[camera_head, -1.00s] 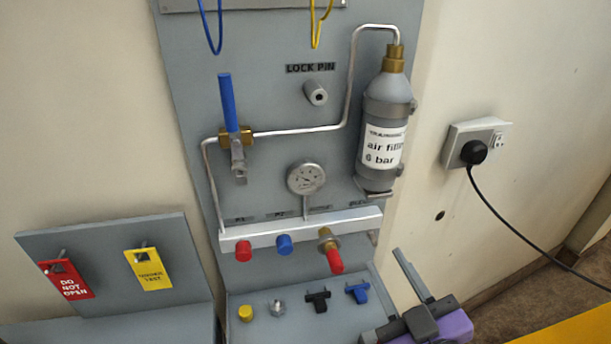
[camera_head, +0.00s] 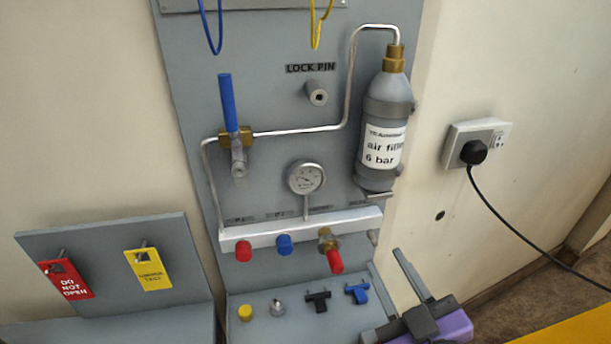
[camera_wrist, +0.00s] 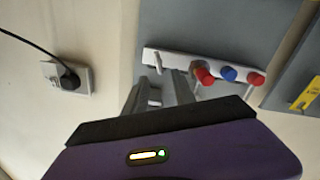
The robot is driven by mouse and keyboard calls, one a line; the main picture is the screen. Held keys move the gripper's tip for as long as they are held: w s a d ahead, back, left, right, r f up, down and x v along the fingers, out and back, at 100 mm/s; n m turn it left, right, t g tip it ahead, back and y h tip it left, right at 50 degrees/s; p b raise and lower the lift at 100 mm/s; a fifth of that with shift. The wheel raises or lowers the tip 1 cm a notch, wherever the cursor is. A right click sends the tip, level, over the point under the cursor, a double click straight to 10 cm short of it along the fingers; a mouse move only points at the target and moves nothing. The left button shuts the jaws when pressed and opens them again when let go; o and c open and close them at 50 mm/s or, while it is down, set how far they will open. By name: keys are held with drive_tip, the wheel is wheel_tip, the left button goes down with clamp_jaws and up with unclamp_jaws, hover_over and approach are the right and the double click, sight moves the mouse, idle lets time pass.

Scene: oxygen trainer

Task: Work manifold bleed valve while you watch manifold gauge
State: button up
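The manifold gauge (camera_head: 306,178) is a round white dial above the silver manifold (camera_head: 262,236); its reading is too small to tell. A small grey fitting (camera_head: 373,237) at the manifold's right end looks like the bleed valve. In the wrist view, where the manifold appears turned around, a small pale lever (camera_wrist: 158,62) shows at its left end. My gripper (camera_wrist: 160,82) is open below that end, its two grey fingers apart and not visibly holding anything. In the head view, its purple body and a grey finger (camera_head: 412,276) are at the lower right, apart from the manifold.
The manifold carries a red cap (camera_head: 243,250), a blue cap (camera_head: 284,244) and a brass valve with a red handle (camera_head: 335,262). Loose parts lie on the shelf (camera_head: 283,328) below. A grey bottle (camera_head: 385,120) hangs above; a plugged socket (camera_head: 475,145) is to the right.

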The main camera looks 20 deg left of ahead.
sight(374, 241)
idle(0.3)
drive_tip(key=shift+f+p+x, duration=0.25)
drive_tip(key=shift+p+x, duration=1.4)
drive_tip(key=shift+x, duration=0.3)
drive_tip(key=shift+f+p+x, duration=0.2)
drive_tip(key=shift+p+x, duration=1.4)
drive_tip(key=shift+x, duration=0.4)
drive_tip(key=shift+w+d, duration=0.1)
drive_tip(key=shift+d, duration=0.1)
clamp_jaws()
